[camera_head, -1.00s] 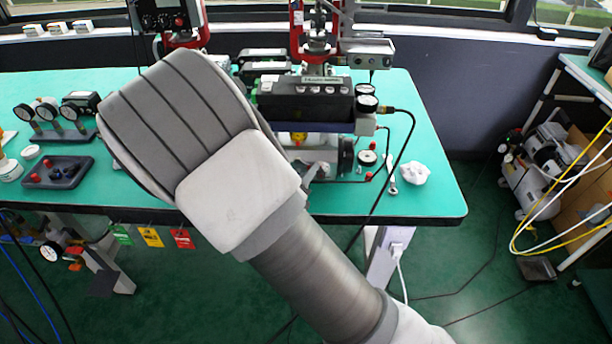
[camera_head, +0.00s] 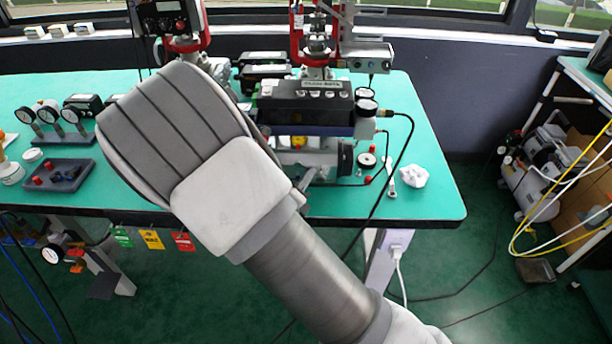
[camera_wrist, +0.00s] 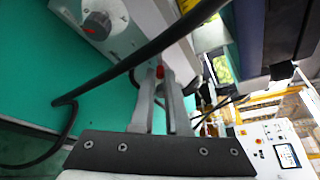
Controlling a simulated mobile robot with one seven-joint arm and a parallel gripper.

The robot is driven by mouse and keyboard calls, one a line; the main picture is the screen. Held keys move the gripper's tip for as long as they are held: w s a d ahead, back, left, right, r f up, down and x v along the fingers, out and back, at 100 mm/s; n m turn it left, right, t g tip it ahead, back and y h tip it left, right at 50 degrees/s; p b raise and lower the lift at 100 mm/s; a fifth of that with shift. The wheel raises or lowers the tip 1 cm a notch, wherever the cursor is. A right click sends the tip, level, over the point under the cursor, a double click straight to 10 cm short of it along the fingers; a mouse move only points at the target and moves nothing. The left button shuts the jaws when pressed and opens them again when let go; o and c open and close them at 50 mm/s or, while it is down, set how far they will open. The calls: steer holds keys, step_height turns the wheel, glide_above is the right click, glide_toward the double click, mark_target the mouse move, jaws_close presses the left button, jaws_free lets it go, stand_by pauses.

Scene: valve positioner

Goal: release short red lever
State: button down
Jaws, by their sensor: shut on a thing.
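In the wrist view the two grey fingers of my gripper (camera_wrist: 161,82) reach forward and are shut on the short red lever (camera_wrist: 159,71). Only a small red part of the lever shows, at the fingertips; the rest is hidden by the fingers. In the head view my own arm covers the gripper and the lever. The valve positioner (camera_head: 308,98), a black-topped unit with gauges on its right, stands on the table just beyond my arm.
A black cable (camera_wrist: 140,66) crosses close above the fingers in the wrist view. A grey body with a round knob (camera_wrist: 97,24) is at upper left. The green table (camera_head: 435,190) is clear at its right front corner. A dark tray (camera_head: 58,176) sits at left.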

steer(key=n+p, duration=0.2)
steer(key=r+n+t+h+p, duration=0.1)
steer(key=p, duration=0.2)
steer(key=shift+d+r+n+p, duration=0.1)
steer(key=shift+r+n+p, duration=0.1)
steer(key=shift+n+p, duration=0.2)
steer(key=shift+r+n+t+h+p, duration=0.2)
steer(key=shift+n+t+h+p, duration=0.3)
steer(key=shift+n+p, duration=0.6)
steer(key=shift+a+r+n+t+p, duration=0.15)
steer(key=shift+n+t+p, duration=0.25)
steer(key=shift+n, duration=0.65)
steer(key=shift+a+r+n+t+p, duration=0.1)
steer(key=shift+n+t+p, duration=0.25)
steer(key=shift+n, duration=0.7)
steer(key=c, duration=0.9)
jaws_free()
steer(key=shift+s, duration=0.1)
